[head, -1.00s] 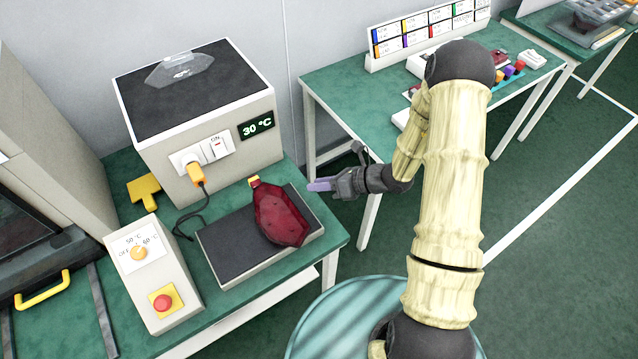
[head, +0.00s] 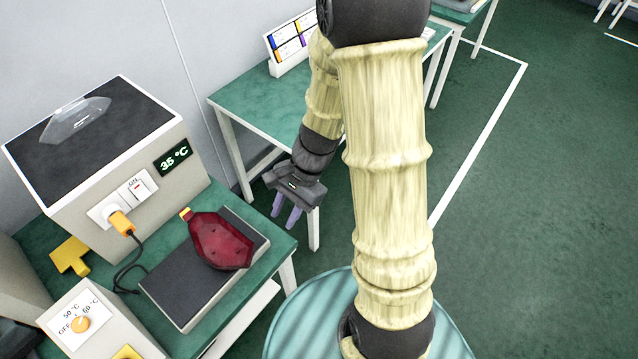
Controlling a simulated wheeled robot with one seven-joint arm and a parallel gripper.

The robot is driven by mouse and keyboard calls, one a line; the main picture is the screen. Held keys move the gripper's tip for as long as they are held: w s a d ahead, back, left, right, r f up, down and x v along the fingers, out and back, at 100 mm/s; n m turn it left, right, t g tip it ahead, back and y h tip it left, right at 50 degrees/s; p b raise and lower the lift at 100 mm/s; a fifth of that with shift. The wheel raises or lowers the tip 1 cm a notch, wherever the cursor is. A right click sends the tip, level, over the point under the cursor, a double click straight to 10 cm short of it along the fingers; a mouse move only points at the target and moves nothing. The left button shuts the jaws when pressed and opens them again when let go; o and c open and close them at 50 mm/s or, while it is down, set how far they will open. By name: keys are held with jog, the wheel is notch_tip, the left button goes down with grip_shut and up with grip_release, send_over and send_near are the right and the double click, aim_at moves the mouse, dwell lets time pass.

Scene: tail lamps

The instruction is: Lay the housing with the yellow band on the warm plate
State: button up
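A dark red lamp housing (head: 222,243) lies on the black-topped warm plate (head: 172,290), over its back right part. A yellow band (head: 186,214) shows at the housing's far left end. My gripper (head: 287,218) hangs to the right of the plate, beyond the green table's edge, apart from the housing. Its two purple fingers are spread a little and nothing shows between them.
A heater box (head: 105,170) reading 35 °C stands behind the plate, with an orange plug and cable. A control box (head: 85,325) with an orange knob stands front left. A yellow piece (head: 70,257) lies behind it. Another green table (head: 260,105) stands behind my arm.

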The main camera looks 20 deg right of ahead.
jog(key=s+d+r+n+t+h, duration=0.1)
jog(key=d+r+n+t+h, duration=0.3)
jog(key=d+r+n, duration=0.3)
jog(key=r+n+h, duration=0.1)
jog(key=n, duration=0.3)
jog(key=shift+s+d, duration=0.2)
dwell(0.5)
